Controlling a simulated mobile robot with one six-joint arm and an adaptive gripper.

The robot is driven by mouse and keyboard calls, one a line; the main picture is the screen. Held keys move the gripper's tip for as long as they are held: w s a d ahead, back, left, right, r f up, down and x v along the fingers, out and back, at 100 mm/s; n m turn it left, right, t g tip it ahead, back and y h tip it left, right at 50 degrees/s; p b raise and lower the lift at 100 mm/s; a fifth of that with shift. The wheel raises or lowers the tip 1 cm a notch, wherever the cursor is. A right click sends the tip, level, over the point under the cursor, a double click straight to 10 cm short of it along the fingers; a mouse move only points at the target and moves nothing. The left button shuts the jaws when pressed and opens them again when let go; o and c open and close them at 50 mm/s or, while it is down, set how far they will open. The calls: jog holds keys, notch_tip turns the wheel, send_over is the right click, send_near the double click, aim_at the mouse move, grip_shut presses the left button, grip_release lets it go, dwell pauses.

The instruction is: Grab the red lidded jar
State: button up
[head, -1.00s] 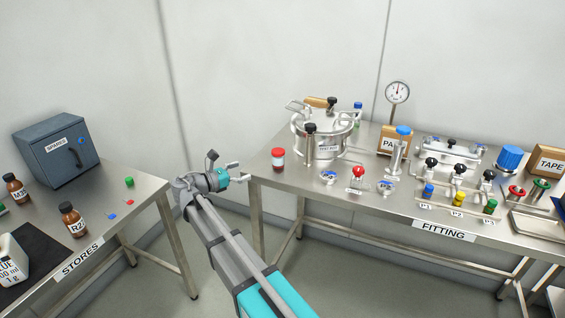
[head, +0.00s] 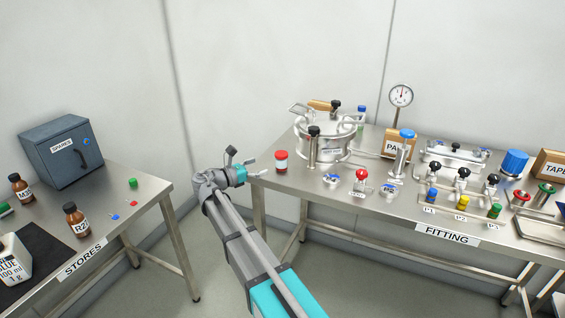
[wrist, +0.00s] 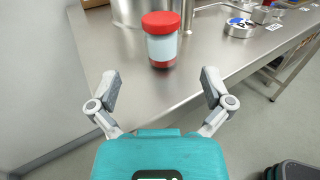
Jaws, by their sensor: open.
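The red lidded jar (head: 281,162) stands upright near the left end of the fitting table. It has a red lid, a pale body and a red band at its base. In the wrist view the jar (wrist: 161,39) stands beyond my fingertips, roughly centred between them. My gripper (head: 257,167) is just off the table's left edge, to the left of the jar and pointing towards it. In the wrist view my gripper (wrist: 158,88) is open and empty, its fingers spread wide and apart from the jar.
A steel pressure vessel (head: 322,154) stands right of the jar on the fitting table (head: 300,184). Blue-marked fittings (head: 332,180) and a red-knobbed valve (head: 361,177) sit nearer the front edge. The stores table (head: 149,191) is at the left, with a floor gap between.

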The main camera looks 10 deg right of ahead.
aim_at(276, 159)
jog(key=shift+x, duration=1.65)
jog(key=shift+d, duration=0.1)
jog(key=shift+x, duration=2.45)
jog(key=shift+c, duration=0.3)
jog(key=c, duration=1.2)
jog(key=shift+r, duration=0.15)
